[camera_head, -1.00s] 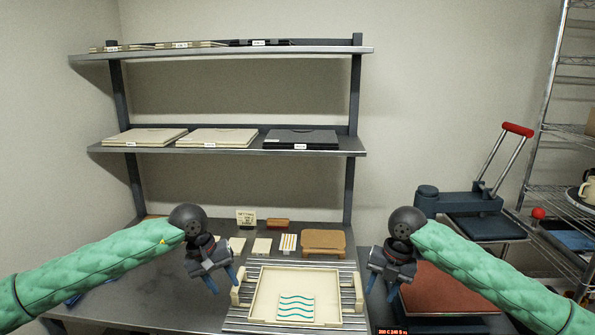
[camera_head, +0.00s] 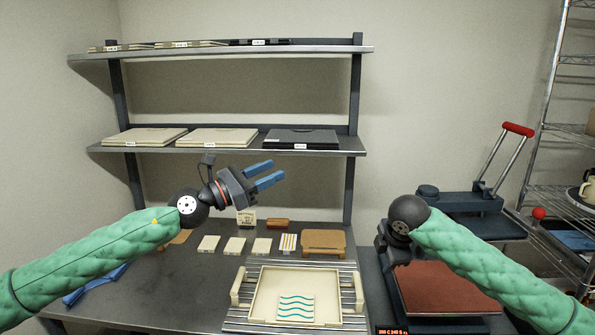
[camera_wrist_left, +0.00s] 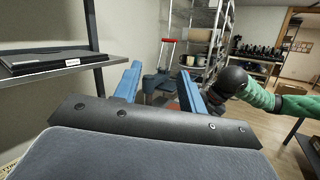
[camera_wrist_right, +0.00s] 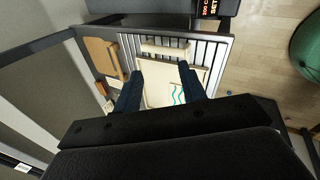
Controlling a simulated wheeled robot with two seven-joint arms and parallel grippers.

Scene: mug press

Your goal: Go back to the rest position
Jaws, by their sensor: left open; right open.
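My left gripper (camera_head: 262,175) is raised above the table, in front of the shelf, and points right with its blue fingers apart and nothing between them. Its fingers also show apart in the left wrist view (camera_wrist_left: 160,85). My right gripper (camera_wrist_right: 160,92) is open and empty, with its fingers spread above the cream tray; in the head view it is mostly hidden behind its own wrist. The cream tray (camera_head: 262,292) sits on a slatted rack (camera_head: 345,265) and holds a sheet with teal wavy lines (camera_head: 296,307).
A heat press (camera_head: 450,285) with a red-handled lever stands at right, close to my right arm. Small cards (camera_head: 235,245) and a brown block (camera_head: 323,242) lie behind the tray. The lower shelf (camera_head: 230,148) is close to my left gripper. A wire rack (camera_head: 560,150) stands far right.

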